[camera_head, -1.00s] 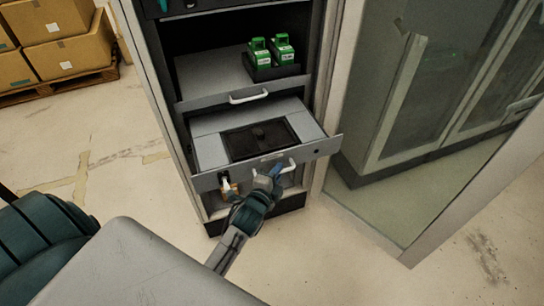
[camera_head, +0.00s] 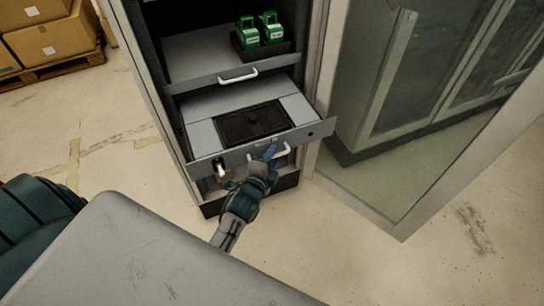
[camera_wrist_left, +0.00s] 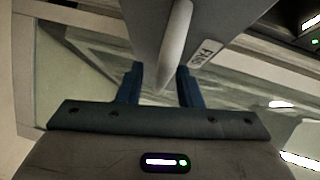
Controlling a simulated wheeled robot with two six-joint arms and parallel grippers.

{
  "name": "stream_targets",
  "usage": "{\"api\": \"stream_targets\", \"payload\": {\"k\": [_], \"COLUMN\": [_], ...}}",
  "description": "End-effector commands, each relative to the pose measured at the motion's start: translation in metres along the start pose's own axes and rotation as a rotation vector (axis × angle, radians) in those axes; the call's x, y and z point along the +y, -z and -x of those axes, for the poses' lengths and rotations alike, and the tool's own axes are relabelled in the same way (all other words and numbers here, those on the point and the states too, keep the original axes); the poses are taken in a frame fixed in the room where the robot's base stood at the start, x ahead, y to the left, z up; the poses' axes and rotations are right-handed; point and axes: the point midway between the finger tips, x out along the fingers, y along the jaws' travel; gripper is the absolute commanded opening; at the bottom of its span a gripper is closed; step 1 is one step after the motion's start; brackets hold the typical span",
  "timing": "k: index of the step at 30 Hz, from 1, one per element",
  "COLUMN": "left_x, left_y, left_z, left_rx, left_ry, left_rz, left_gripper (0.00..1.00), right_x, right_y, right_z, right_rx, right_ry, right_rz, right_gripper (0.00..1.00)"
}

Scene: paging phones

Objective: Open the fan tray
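The fan tray (camera_head: 206,140) is a grey drawer with a dark recessed panel on top, and it stands out from the cabinet. My left gripper (camera_head: 268,153) is at this handle. In the left wrist view, the handle (camera_wrist_left: 176,45) runs down toward the gap between the blue fingers (camera_wrist_left: 160,85). The fingers are apart, with a visible gap beside the handle. A label reading FAN (camera_wrist_left: 206,53) is beside it. My right gripper is not in view.
Above the tray is another shelf (camera_head: 195,60) with a white handle and two green devices (camera_head: 259,30) in a dark holder. A glass door (camera_head: 400,110) stands open at the right. Boxes (camera_head: 50,45) on a pallet are at the far left. The floor before the cabinet is clear.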

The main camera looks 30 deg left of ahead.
Motion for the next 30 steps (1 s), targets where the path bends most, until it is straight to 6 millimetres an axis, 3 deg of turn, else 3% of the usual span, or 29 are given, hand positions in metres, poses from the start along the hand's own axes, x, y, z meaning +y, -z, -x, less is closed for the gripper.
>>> {"api": "stream_targets", "payload": {"k": [8,21,30], "left_x": [0.001,0.001,0.000], "left_y": [0.000,0.000,0.000], "left_z": [0.017,0.095,0.108], "left_rx": [0.000,0.000,0.000], "left_ry": [-0.001,-0.002,0.000], "left_rz": [0.001,0.001,0.000], "left_gripper": [0.33,0.33,0.33], "right_x": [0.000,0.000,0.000], "right_y": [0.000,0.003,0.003], "right_z": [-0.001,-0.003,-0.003], "right_rx": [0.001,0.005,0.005], "right_ry": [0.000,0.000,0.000], "right_rz": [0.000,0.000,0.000], "right_gripper": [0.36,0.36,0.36]}}
